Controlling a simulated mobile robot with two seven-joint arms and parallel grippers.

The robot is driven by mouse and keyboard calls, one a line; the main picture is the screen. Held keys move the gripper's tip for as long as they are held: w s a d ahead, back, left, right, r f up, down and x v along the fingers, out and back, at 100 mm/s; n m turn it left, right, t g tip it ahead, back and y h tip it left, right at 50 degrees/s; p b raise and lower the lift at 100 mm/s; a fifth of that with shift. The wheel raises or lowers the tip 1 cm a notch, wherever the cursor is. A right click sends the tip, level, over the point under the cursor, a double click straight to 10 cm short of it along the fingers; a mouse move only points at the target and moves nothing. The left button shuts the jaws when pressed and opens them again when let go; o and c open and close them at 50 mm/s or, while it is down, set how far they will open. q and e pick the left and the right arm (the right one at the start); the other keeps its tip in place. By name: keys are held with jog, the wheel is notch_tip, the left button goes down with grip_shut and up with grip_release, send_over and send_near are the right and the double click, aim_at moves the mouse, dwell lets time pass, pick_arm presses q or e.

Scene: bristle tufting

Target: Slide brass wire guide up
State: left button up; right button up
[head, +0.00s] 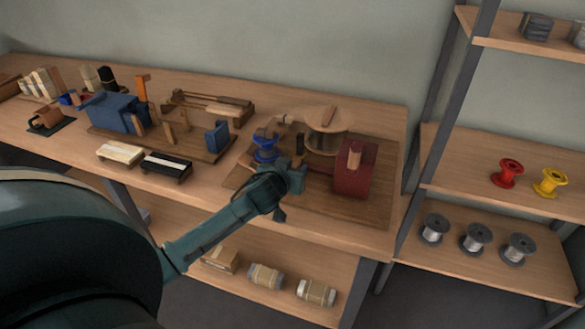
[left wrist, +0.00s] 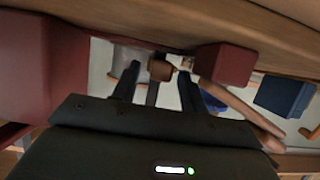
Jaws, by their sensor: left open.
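My left gripper (head: 292,172) reaches over the winding fixture on the bench, between the blue spool (head: 264,152) and the dark red block (head: 355,170). In the left wrist view its two dark fingers (left wrist: 158,88) are apart. A small brown block (left wrist: 160,70) shows between the fingertips, with a small brass-coloured piece (left wrist: 186,63) beside it near the right finger. This piece may be the brass wire guide; I cannot tell whether a finger touches it. In the head view the guide cannot be made out, and my gripper covers part of the fixture. My right gripper is not in view.
A round wooden disc (head: 328,120) stands behind my gripper. A blue machine (head: 110,110) and brushes (head: 165,163) are further left on the bench (head: 218,192). A shelf rack (head: 480,195) with spools stands at the right.

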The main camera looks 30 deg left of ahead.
pick_arm(q)
jog(key=shift+w+f, duration=0.1)
jog(key=shift+w, duration=0.15)
jog(key=shift+c, duration=0.4)
grip_shut()
